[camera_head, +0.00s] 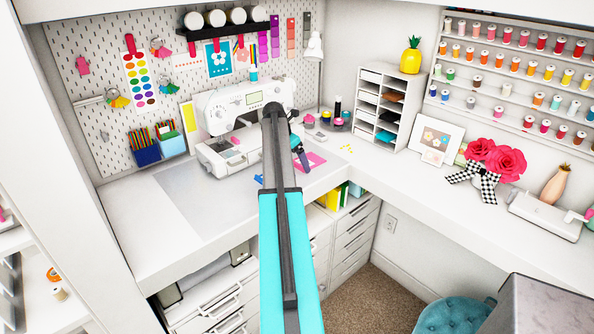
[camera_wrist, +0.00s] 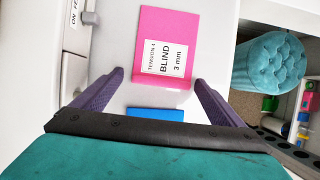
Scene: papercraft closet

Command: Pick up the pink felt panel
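The pink felt panel (camera_wrist: 172,22) lies flat on the white desk in the wrist view, with a white label reading "TENSION 4 BLIND 3 mm". In the head view it shows as a pink patch (camera_head: 316,160) to the right of the sewing machine, partly hidden by my arm. My gripper (camera_wrist: 158,80) is open and empty. Its two purple fingertips are spread to the left and right of the panel's near edge. I cannot tell how high they are above the desk. In the head view my gripper (camera_head: 301,157) is beside the panel.
The sewing machine (camera_head: 238,112) stands close on the left. A small blue piece (camera_wrist: 155,114) lies on the desk between my fingers. The desk edge is to the right, with a teal stool (camera_wrist: 268,65) beyond it. A white cubby organizer (camera_head: 386,103) stands behind.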

